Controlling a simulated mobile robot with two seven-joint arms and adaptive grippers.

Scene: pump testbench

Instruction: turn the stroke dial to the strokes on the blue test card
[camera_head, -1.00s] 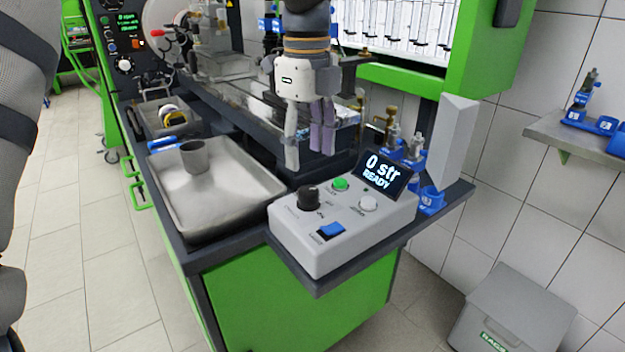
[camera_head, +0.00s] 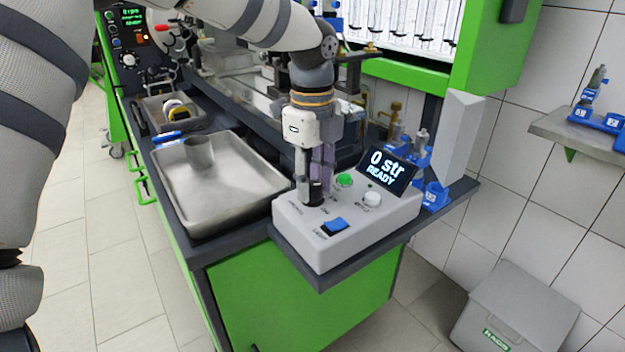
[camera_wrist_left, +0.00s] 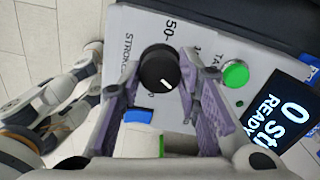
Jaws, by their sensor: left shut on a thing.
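The stroke dial (camera_wrist_left: 158,68) is a black round knob with a white pointer line, on the light grey control box (camera_head: 345,250). In the wrist view its pointer line aims to the lower right; a "50" mark and part of the word "STROKES" show beside it. My left gripper (camera_head: 313,190) is down at the box with its purple-padded fingers on either side of the dial, shut on it. The fingers partly hide the dial in the head view. The box's display (camera_head: 388,171) reads "0 str READY". I cannot make out a blue test card. My right gripper is not in view.
A metal tray (camera_head: 240,180) with a grey cup (camera_head: 199,153) lies to the left. Blue fittings (camera_head: 433,195) stand behind the display.

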